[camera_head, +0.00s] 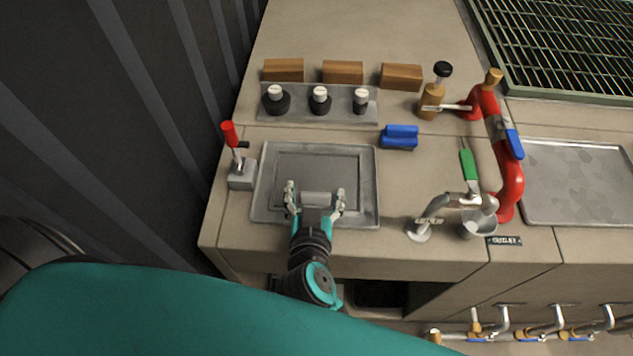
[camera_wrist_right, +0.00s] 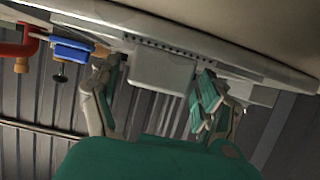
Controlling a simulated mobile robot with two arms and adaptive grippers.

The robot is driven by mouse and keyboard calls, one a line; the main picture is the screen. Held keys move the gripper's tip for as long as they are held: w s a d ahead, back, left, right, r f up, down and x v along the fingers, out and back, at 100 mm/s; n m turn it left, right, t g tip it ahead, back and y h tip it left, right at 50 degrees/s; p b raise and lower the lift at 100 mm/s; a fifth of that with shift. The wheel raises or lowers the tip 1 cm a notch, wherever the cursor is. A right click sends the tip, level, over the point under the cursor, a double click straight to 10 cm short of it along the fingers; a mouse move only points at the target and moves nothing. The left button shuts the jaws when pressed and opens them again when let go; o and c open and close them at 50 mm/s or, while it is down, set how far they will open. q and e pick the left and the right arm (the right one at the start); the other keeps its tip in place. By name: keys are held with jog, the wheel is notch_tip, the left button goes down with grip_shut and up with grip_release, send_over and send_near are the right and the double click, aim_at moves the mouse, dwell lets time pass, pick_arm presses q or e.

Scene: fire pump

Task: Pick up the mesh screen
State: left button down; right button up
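A dark flat framed panel (camera_head: 318,164), which looks like the mesh screen, lies in a shallow grey metal tray (camera_head: 368,185) on the counter. Its weave is too small to make out. My right gripper (camera_head: 315,197) is over the front part of the tray, its fingers spread apart. In the right wrist view, the right gripper (camera_wrist_right: 158,90) has a finger on each side of a pale grey block (camera_wrist_right: 163,72), with gaps visible. I cannot tell whether that block belongs to the gripper or the tray. My left gripper is not in view.
A red-handled lever (camera_head: 230,135) stands left of the tray. Behind it are a plate of black knobs (camera_head: 320,100) and a blue block (camera_head: 399,137). A red pipe (camera_head: 510,180), a metal spout (camera_head: 433,208) and a green-handled tool (camera_head: 468,165) are to the right.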

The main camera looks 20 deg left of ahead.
jog(key=c, duration=1.2)
jog(key=shift+o, duration=0.2)
jog(key=shift+r, duration=0.1)
